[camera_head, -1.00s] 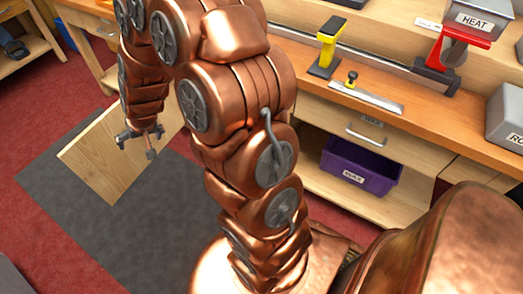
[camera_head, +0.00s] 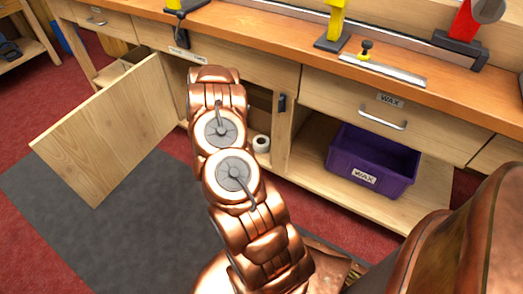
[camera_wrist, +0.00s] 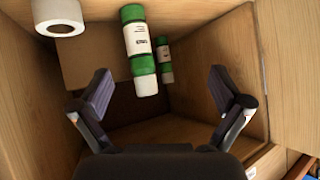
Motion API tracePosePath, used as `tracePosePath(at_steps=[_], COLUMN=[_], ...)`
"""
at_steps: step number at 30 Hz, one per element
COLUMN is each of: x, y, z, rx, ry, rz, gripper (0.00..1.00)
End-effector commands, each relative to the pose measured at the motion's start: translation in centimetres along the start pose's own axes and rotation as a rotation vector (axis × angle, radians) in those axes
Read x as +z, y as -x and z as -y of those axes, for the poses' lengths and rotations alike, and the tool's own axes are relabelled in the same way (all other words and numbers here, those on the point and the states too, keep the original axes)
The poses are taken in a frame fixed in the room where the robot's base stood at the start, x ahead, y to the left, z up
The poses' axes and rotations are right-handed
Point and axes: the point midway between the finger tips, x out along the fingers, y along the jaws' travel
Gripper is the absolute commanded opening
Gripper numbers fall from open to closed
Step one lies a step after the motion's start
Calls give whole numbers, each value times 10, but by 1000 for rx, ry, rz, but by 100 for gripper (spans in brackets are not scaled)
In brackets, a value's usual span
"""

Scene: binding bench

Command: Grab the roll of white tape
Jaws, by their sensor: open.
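The roll of white tape (camera_head: 261,143) sits in the open cabinet under the bench, just right of my arm in the head view. In the wrist view the white roll (camera_wrist: 58,17) is at the upper left, cut off by the top edge, with its dark core hole showing. My gripper (camera_wrist: 165,100) is open with nothing between its fingers. The roll is up and left of the left finger, apart from it. In the head view my gripper is hidden behind my own arm.
Two green containers with white labels (camera_wrist: 140,45) (camera_wrist: 165,60) are near the roll, inside the wooden cabinet walls (camera_wrist: 215,70). The cabinet door (camera_head: 110,130) stands open at left. A purple WAX bin (camera_head: 370,165) is on the shelf to the right.

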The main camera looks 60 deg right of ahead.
Motion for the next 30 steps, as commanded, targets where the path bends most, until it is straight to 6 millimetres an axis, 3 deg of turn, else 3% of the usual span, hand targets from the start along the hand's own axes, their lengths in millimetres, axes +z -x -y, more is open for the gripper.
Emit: tracePosePath(at_steps=[1, 6, 12, 20, 30], x=[19, 37, 49, 50, 38], y=[-20, -52, -65, -73, -115], z=[-28, -96, -147, -163, -173], rx=[43, 153, 234, 256, 255], ry=[-2, 5, 24, 33, 32], rz=[-28, -148, -237, -262, -264], gripper=[100, 100, 100, 100, 100])
